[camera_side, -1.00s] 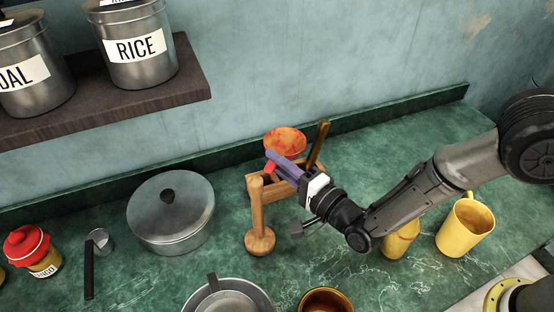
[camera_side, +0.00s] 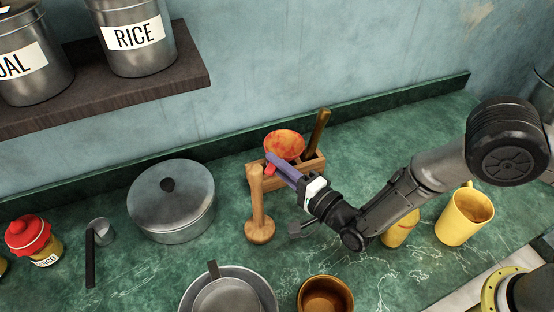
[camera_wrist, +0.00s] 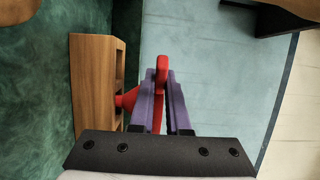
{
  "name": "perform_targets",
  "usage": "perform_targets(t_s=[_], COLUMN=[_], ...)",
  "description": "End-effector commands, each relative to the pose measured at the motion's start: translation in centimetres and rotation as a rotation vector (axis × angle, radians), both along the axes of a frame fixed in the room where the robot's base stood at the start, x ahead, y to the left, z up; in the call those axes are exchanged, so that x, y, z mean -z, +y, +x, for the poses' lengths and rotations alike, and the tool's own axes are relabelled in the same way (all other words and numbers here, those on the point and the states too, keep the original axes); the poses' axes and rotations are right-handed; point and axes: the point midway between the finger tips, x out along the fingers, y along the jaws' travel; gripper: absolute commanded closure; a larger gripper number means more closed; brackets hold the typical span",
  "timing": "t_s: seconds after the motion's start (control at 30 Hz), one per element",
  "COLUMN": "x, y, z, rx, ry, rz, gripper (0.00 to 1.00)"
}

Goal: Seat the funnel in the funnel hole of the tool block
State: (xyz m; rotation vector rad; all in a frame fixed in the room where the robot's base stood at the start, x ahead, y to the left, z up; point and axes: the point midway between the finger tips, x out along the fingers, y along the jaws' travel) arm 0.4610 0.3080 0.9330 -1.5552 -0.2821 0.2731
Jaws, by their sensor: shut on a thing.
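The funnel (camera_side: 284,144) has a mottled orange-red bowl and is over the wooden tool block (camera_side: 313,168), at its left part. My gripper (camera_side: 274,162) has purple fingers and comes in from the right. It is shut on a red part of the funnel, which stands between the fingers in the wrist view (camera_wrist: 160,85). There the funnel's red cone (camera_wrist: 126,100) meets the open face of the block (camera_wrist: 90,85). The spout tip is hidden, so I cannot tell whether it is inside the hole or how deep. The bowl looks about level.
A brown wooden handle (camera_side: 318,130) stands in the block's right end. An upright wooden pestle-like tool (camera_side: 257,205) stands just in front of the block. A lidded pot (camera_side: 170,215) is left; a yellow mug (camera_side: 465,217) and yellow bottle (camera_side: 400,230) are right.

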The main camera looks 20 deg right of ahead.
Motion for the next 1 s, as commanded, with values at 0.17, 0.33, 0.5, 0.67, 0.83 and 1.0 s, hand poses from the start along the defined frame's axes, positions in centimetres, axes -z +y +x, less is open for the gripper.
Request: perform_targets(t_s=[0.17, 0.33, 0.5, 0.67, 0.83, 1.0], x=[0.31, 0.37, 0.37, 0.42, 0.62, 0.86], y=[0.01, 0.01, 0.01, 0.0, 0.0, -0.01], z=[0.0, 0.0, -0.01, -0.01, -0.01, -0.01], rx=[0.0, 0.0, 0.0, 0.0, 0.0, 0.0], ry=[-0.001, -0.001, 0.0, 0.0, 0.0, 0.001], rz=[0.0, 0.0, 0.0, 0.0, 0.0, 0.0], gripper=[1.0, 1.0, 1.0, 1.0, 1.0, 1.0])
